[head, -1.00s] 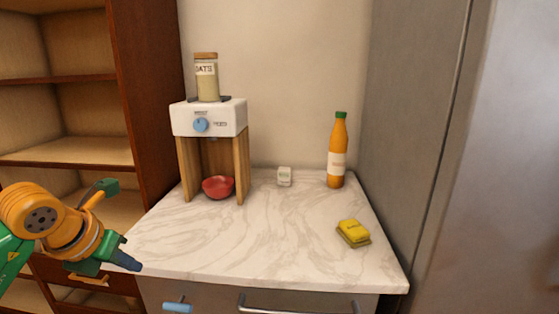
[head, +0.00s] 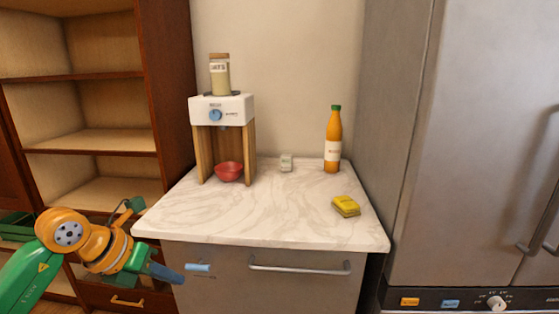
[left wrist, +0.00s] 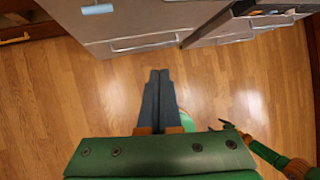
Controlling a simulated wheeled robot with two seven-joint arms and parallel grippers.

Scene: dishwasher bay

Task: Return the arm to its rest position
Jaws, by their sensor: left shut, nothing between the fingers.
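My left arm comes in from the left in the head view, with its left gripper (head: 178,276) low in front of the counter unit, at the left of its grey front. In the left wrist view the two dark fingers of the left gripper (left wrist: 159,78) lie together, shut and empty, over the wooden floor. My right gripper is not in the head view. At the right of the left wrist view another green and orange arm part of mine shows, but its jaw state is not clear there.
Wooden shelves (head: 90,140) stand left, a steel fridge (head: 480,130) right. The floor (left wrist: 60,110) looks clear.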

